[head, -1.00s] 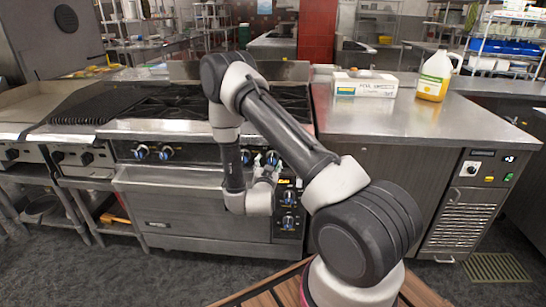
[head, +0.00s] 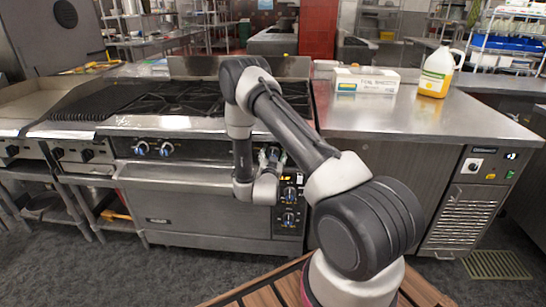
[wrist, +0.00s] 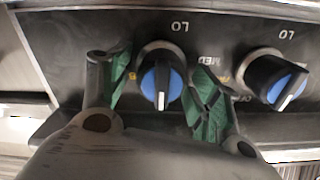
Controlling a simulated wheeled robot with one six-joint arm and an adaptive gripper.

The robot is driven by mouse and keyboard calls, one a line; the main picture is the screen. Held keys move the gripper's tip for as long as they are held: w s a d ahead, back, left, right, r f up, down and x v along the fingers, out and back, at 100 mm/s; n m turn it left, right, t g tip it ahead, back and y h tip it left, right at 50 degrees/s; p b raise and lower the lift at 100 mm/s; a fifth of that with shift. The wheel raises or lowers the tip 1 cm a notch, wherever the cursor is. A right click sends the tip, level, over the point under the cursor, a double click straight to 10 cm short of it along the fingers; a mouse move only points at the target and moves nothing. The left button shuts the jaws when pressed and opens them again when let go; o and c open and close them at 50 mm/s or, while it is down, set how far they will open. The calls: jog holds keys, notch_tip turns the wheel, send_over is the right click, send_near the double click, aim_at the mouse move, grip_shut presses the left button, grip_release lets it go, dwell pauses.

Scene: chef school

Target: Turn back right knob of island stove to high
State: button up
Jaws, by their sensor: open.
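The island stove (head: 190,205) stands in the middle of the head view, with knobs along its front panel. In the wrist view, which is upside down, a black knob with a blue face and white pointer (wrist: 161,80) sits between the two green-padded fingers of my gripper (wrist: 163,92). The fingers are open, one on each side of the knob; I cannot tell whether they touch it. LO and MED marks show around it. In the head view my gripper (head: 271,160) is at the right part of the panel and partly hides the knobs there. I cannot tell which burner this knob serves.
A second blue-faced knob (wrist: 275,80) is close beside the right finger in the wrist view. Two oven knobs (head: 289,207) sit on the panel below and right of my gripper. A steel counter (head: 400,118) with a box and a jug stands to the right.

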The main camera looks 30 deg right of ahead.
jog(key=c, duration=1)
jog(key=shift+n, duration=0.3)
jog(key=n, duration=0.3)
jog(key=shift+a, duration=0.1)
jog(key=shift+a+n, duration=0.1)
jog(key=shift+n, duration=2)
jog(key=o, duration=1)
